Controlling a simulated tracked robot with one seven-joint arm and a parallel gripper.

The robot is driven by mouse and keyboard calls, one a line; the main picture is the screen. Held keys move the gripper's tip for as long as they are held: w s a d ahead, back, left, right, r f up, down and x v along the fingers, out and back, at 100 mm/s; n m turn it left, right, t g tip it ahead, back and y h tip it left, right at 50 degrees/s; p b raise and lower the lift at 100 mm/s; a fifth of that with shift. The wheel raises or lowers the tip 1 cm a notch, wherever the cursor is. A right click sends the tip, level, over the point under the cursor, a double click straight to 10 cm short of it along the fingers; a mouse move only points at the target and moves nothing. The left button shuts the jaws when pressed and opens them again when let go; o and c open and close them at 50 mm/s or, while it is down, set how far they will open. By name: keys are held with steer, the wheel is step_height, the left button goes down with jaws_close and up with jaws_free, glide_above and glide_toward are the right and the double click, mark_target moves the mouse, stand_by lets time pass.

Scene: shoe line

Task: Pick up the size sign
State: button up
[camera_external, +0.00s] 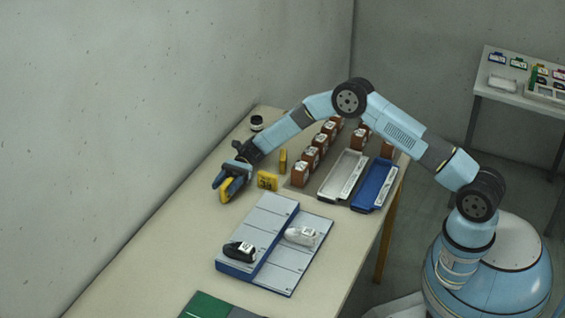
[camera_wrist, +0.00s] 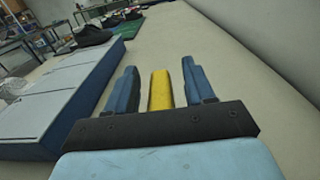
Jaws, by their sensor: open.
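My gripper (camera_external: 228,186) hangs low over the left part of the table with its two blue fingers open. A yellow size sign (camera_external: 226,194) stands between the fingers. In the wrist view, the yellow sign (camera_wrist: 160,90) shows narrow and upright between the fingers of my gripper (camera_wrist: 158,80), with a gap on each side. The face of this sign is hidden from view. A second yellow sign (camera_external: 267,181) with dark digits stands to the right of my gripper, and another yellow one (camera_external: 283,161) stands behind it, seen edge-on.
A grey and blue stepped board (camera_external: 270,215) holds a black shoe (camera_external: 239,250) and a white shoe (camera_external: 302,236). Brown boxes (camera_external: 310,155), a grey tray (camera_external: 343,174) and a blue tray (camera_external: 374,185) stand farther right. A dark-lidded jar (camera_external: 256,123) is near the wall. Table left of the board is clear.

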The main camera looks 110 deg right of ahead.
steer(key=shift+w+a, duration=0.3)
jaws_close()
stand_by(0.3)
